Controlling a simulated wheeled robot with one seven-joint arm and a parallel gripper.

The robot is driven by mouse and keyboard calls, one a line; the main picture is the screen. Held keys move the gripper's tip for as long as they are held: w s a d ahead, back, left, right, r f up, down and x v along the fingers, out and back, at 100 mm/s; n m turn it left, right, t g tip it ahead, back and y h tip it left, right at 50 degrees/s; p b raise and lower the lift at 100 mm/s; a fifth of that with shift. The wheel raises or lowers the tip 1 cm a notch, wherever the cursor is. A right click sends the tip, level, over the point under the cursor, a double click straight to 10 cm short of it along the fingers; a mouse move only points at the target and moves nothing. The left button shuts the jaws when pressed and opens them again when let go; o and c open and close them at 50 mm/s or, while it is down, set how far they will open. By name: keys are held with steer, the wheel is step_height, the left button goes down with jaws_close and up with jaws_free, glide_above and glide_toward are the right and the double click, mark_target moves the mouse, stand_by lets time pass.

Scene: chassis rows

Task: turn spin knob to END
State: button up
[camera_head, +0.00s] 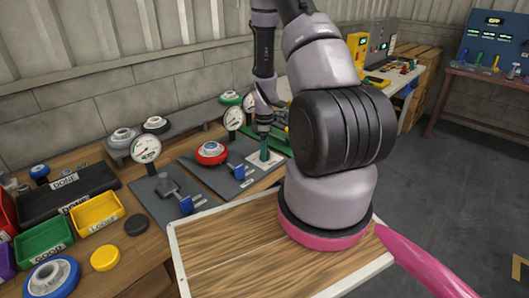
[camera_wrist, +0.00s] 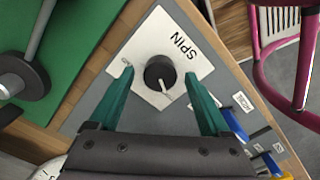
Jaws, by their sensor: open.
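The spin knob (camera_wrist: 159,72) is a round black knob with a pale pointer. The pointer aims toward the bottom of the wrist view, slightly right. The knob sits on a white square plate (camera_wrist: 150,40) marked SPIN. A small mark (camera_wrist: 127,62) near the plate's left corner is too small to read. My gripper (camera_wrist: 160,76) is open, its teal fingers on either side of the knob with gaps to it. In the head view my gripper (camera_head: 264,149) is over the white plate (camera_head: 275,158), and the knob is hidden there.
A grey panel carries a red-ringed dial (camera_head: 211,153), a gauge (camera_head: 233,118) and a blue-handled lever (camera_head: 237,171). In the wrist view a green mat (camera_wrist: 85,30) with a grey part lies left. Coloured bins (camera_head: 97,211) stand at the bench's left.

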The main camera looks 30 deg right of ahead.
steer(key=shift+f, duration=0.4)
jaws_close()
